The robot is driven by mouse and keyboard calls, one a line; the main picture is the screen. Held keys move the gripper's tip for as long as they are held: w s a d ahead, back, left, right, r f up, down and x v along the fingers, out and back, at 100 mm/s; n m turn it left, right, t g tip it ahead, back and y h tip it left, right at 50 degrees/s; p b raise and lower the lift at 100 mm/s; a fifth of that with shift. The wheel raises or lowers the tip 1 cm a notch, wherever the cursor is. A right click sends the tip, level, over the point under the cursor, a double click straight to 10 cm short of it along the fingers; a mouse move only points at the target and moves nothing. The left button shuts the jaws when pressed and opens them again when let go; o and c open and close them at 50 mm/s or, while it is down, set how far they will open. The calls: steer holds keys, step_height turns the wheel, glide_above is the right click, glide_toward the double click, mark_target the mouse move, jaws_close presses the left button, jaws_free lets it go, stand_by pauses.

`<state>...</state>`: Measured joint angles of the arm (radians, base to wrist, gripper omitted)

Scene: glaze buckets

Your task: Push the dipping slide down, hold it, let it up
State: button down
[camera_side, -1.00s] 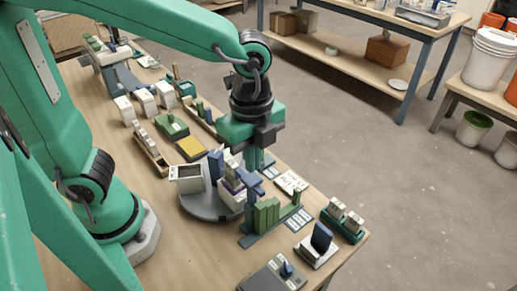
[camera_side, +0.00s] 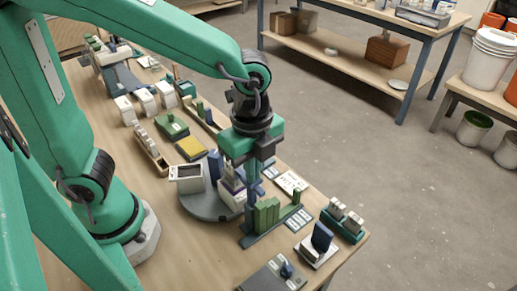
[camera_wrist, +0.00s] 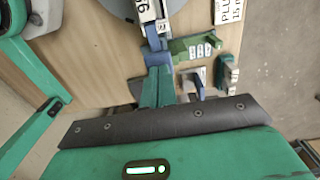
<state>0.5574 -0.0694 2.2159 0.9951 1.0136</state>
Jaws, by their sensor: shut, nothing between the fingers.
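The dipping slide, a blue piece (camera_wrist: 157,59), shows in the wrist view just beyond my fingertips, with a white numbered label strip (camera_wrist: 148,14) behind it. My gripper (camera_wrist: 158,72) is shut and empty, its green fingers pointing down with their tips at the blue piece. They look touching or nearly so; I cannot tell whether they press it. In the side view my gripper (camera_side: 255,187) stands over the right side of the grey round base (camera_side: 200,208). There the slide is mostly hidden behind the fingers, so its height is unclear.
A green rack with upright blocks (camera_side: 266,215) stands close in front of the gripper. A white box (camera_side: 186,173) is on the round base. A blue tile on a pale stand (camera_side: 320,242) and a green holder (camera_side: 343,222) are at the right. Bare wood lies at the lower left.

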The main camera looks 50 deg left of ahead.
steer(key=shift+f, duration=1.8)
steer(key=shift+r, duration=0.2)
stand_by(2.0)
steer(key=shift+r, duration=1.8)
steer(key=shift+r, duration=2.35)
steer(key=shift+a, duration=0.1)
